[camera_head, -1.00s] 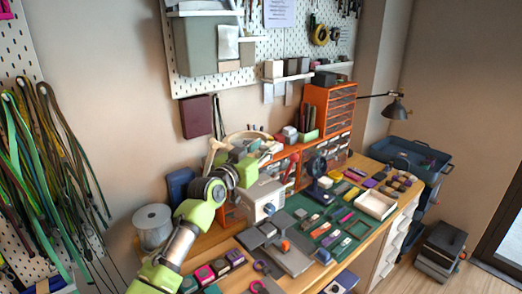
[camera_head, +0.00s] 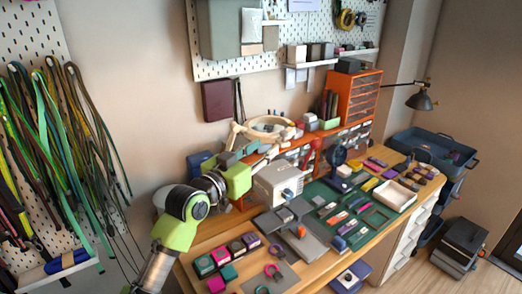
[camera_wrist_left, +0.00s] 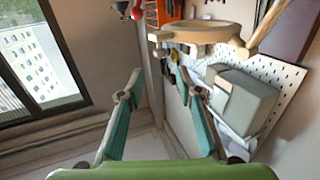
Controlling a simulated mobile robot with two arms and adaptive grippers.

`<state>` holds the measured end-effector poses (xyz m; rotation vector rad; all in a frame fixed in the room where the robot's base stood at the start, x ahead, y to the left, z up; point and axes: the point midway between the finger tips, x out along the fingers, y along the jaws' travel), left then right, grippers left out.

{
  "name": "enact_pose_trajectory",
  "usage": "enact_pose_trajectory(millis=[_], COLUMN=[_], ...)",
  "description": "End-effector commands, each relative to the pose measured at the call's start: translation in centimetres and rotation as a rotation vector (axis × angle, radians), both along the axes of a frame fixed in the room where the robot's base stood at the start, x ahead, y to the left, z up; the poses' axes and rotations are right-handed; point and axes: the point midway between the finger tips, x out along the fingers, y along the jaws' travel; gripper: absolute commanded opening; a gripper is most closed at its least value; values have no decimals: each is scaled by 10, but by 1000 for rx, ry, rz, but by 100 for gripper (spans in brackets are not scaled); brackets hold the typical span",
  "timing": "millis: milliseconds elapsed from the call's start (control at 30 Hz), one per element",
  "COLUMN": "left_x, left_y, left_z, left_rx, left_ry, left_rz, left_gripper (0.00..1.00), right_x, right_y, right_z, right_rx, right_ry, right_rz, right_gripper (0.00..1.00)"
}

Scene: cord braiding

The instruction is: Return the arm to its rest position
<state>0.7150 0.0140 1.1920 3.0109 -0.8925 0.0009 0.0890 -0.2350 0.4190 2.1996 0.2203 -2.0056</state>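My left arm (camera_head: 182,222), light green and grey, comes in from the lower left in the head view. My left gripper (camera_head: 231,158) is beyond the green wrist, near the wall and partly hidden by the wrist. In the left wrist view, its two teal-padded fingers (camera_wrist_left: 158,105) are spread apart with nothing between them. A pale wooden ring on a stand (camera_head: 264,130) is behind the gripper in the head view; it also shows above the fingertips in the left wrist view (camera_wrist_left: 205,34). My right gripper is not in view.
The workbench holds a white box (camera_head: 278,182), a green mat (camera_head: 325,191), a white tray (camera_head: 395,195) and orange drawers (camera_head: 352,100). Coloured blocks (camera_head: 222,256) lie at the front. Cords (camera_head: 75,150) hang from a pegboard at left.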

Motion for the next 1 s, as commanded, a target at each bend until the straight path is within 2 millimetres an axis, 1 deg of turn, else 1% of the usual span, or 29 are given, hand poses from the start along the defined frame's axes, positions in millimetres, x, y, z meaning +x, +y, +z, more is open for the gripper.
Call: enact_pose_trajectory(millis=[367, 433, 467, 567, 600, 667, 700, 767, 800, 867, 900, 967, 1000], left_x=[-3, -6, -9, -27, -39, -62, -79, -106, -126, -157, -179, -214, -236], left_y=[1, 2, 3, 10, 14, 23, 30, 42, 51, 66, 76, 92, 102], left_z=[-1, -10, -18, -59, -81, -119, -144, -179, -201, -231, -250, -275, -289], left_rx=[1, 6, 12, 44, 63, 95, 119, 156, 180, 216, 240, 276, 299], left_ry=[2, 17, 31, 110, 155, 234, 292, 376, 434, 521, 579, 667, 721], left_rz=[0, 2, 4, 16, 24, 40, 53, 76, 90, 118, 136, 165, 186], left_gripper=[32, 32, 32, 32, 32, 32, 32, 32, 32, 32, 32, 32, 32], right_x=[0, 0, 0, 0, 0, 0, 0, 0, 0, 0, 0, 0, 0], right_y=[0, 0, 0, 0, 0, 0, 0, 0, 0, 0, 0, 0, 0], right_z=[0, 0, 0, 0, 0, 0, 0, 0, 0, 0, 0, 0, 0], right_rx=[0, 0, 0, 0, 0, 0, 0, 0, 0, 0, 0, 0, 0], right_ry=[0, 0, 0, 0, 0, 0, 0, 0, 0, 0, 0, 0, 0], right_rz=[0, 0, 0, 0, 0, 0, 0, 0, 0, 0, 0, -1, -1], right_gripper=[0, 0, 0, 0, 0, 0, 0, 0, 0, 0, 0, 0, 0])
